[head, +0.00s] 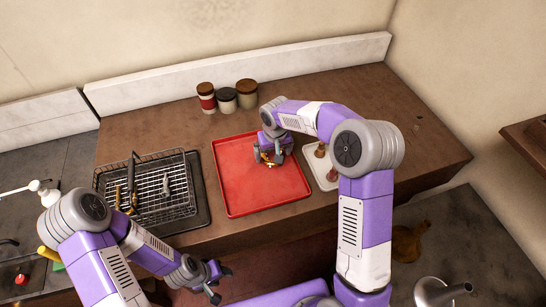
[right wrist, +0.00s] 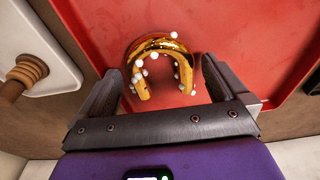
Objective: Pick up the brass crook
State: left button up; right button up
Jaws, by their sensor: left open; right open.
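The brass crook (right wrist: 158,47) is a shiny, curved U-shaped tube dotted with small white beads. It lies on the red tray (head: 246,188). In the head view only a bit of the crook (head: 270,163) shows below my right gripper (head: 271,157). In the right wrist view my right gripper (right wrist: 160,85) is open, with one finger on each side of the crook's lower part. I see gaps between the fingers and the crook. My left gripper (head: 217,285) is open and empty, in front of the counter edge at the bottom.
A wire basket (head: 160,184) stands on a dark tray left of the red tray. A white tray (head: 329,184) with brownish pieces lies to the right, close to my right arm. Several lidded jars (head: 227,99) stand behind. The red tray's front half looks clear.

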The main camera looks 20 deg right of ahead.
jog(key=shift+w+f, duration=0.15)
jog(key=shift+f, duration=0.25)
jog(key=shift+c, duration=0.5)
jog(key=c, duration=0.8)
jog(key=shift+r, duration=0.1)
